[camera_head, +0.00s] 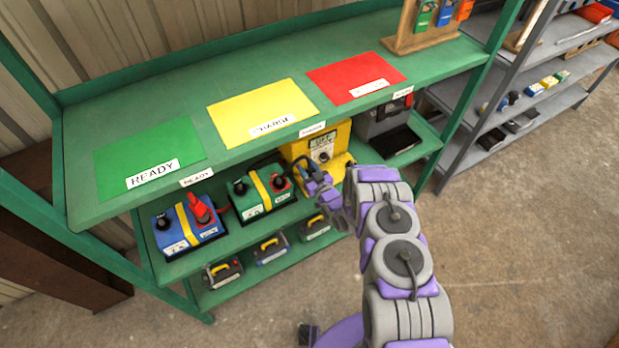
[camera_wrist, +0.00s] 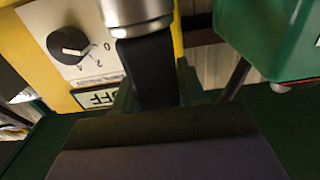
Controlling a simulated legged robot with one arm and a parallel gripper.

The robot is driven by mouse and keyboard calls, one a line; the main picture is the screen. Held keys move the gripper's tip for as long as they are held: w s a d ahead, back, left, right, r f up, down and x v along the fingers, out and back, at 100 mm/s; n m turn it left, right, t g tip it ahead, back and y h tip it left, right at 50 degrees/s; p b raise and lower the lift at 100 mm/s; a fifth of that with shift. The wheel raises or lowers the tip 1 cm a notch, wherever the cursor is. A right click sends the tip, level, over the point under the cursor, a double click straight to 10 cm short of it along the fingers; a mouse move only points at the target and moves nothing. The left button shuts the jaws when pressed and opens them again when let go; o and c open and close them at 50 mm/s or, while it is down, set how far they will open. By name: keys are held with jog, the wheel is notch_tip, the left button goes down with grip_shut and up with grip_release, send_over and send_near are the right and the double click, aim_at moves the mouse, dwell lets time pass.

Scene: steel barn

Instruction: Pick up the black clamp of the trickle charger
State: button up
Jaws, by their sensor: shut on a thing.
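The trickle charger (camera_head: 330,136) is the yellow box on the green rack's middle shelf. My gripper (camera_head: 308,172) is shut on the black clamp, just in front of the charger and right of the green battery (camera_head: 250,201). The clamp is small, dark and mostly hidden by the jaws in the head view. A red clamp (camera_head: 201,209) sits on the blue battery (camera_head: 205,232) at the left.
The upper shelf (camera_head: 80,206) is close above, with green (camera_head: 145,145), yellow (camera_head: 250,105) and red (camera_head: 350,72) areas. Several small batteries with yellow handles (camera_head: 270,244) stand on the bottom shelf. A grey case (camera_head: 385,115) stands right of the charger. The concrete floor (camera_head: 500,240) at right is clear.

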jog(key=shift+c, duration=1)
jog(key=shift+r, duration=0.55)
jog(key=r, duration=0.2)
jog(key=shift+s+r+p, duration=0.2)
jog(key=shift+r+p, duration=0.15)
jog(key=shift+p, duration=0.05)
jog(key=s+a+r+p, duration=0.1)
jog(key=s+p, duration=0.2)
jog(key=s, duration=1.2)
jog(key=shift+s+a+r, duration=0.15)
jog(key=shift+s, duration=0.05)
jog(key=shift+r, duration=0.1)
